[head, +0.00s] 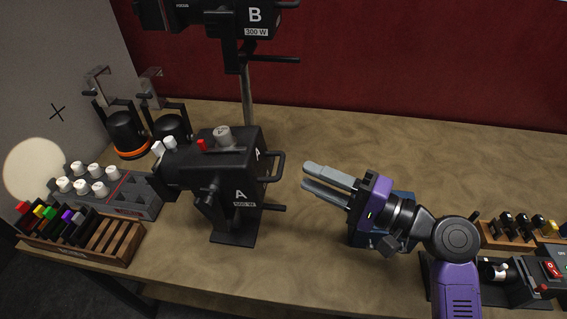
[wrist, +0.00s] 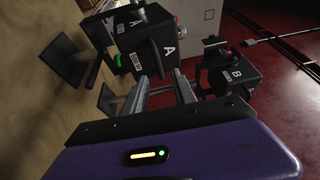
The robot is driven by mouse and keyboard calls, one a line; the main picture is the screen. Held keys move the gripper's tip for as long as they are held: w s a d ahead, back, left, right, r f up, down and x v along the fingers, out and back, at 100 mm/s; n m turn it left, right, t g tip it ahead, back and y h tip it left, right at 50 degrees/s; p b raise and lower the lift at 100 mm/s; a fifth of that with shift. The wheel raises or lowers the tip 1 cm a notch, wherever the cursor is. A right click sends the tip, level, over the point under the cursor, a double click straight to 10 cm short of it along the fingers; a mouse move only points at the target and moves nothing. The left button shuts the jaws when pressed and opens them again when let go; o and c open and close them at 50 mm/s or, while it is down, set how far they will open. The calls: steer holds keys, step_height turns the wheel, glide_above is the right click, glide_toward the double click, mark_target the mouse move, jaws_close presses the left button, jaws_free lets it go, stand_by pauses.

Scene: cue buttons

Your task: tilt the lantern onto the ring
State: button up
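Lantern A (head: 227,170), a black stage lamp marked 500 W, stands on the table with its front facing left. A U-shaped handle (head: 281,165) sticks out of its back on the right. Lantern B (head: 251,33), marked 300 W, is higher up on a pole behind it. My gripper (head: 307,175) is open and empty, its fingers pointing left, just right of lantern A's handle and apart from it. In the wrist view, lantern A (wrist: 143,32) lies ahead of the fingertips and lantern B (wrist: 228,73) is to the right.
A pale round light spot (head: 36,168) and a black cross (head: 57,112) are on the left wall. A grey knob box (head: 128,195) and a wooden rack (head: 125,244) stand at left. Two black lamps (head: 128,130) stand behind, one orange-banded. The table's back right is clear.

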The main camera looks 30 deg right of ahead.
mark_target(281, 162)
steer(key=shift+p+x, duration=1.1)
steer(key=shift+x, duration=2.8)
jaws_close()
